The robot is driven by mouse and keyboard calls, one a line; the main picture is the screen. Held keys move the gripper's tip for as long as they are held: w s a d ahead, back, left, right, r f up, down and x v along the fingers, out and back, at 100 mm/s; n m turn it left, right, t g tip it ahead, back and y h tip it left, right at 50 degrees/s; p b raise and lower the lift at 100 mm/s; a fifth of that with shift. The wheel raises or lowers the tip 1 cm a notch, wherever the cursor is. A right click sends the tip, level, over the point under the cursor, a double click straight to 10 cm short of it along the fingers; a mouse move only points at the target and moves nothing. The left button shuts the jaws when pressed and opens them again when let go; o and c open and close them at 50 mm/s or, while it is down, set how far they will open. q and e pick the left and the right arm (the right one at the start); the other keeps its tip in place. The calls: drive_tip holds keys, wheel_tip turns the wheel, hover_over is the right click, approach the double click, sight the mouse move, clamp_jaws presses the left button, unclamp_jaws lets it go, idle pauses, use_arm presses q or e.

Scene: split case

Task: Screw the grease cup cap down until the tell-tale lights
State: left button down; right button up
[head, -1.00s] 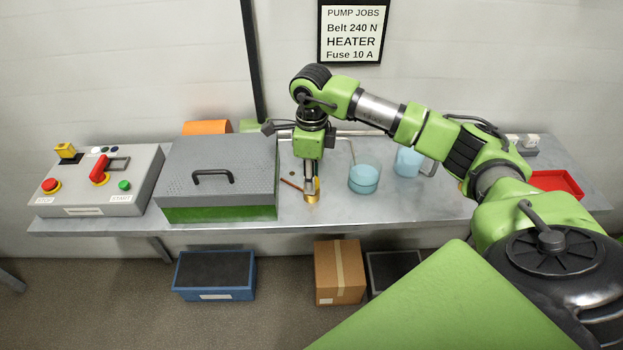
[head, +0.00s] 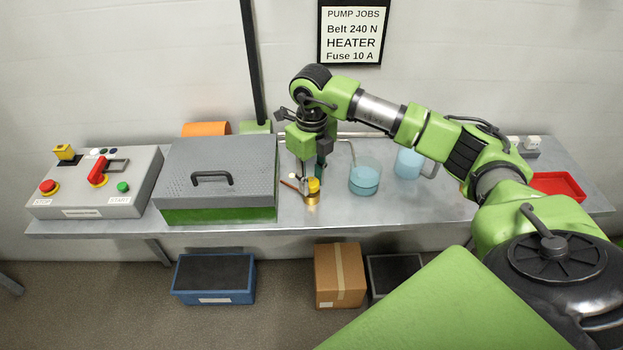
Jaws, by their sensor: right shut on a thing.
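The grease cup (head: 312,199) is a small brass cylinder standing on the bench right of the grey-lidded case. Its yellow cap (head: 313,184) sits on top, upright. My right gripper (head: 312,178) points down and is shut on the cap, with one finger on each side. A thin brown pipe (head: 291,186) runs beside the cup on its left. A small pale spot (head: 292,175) shows near the pipe; it is too small to tell whether it is a lit tell-tale. My left gripper is not in view.
The case (head: 219,180) with its handle stands close on the left. A control box (head: 95,183) is farther left. A red tray (head: 557,184) is far right.

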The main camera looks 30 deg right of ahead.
sight(312, 182)
idle(0.4)
drive_tip(key=o, duration=1.1)
drive_tip(key=shift+r, duration=0.1)
wheel_tip(312, 182, up, 12)
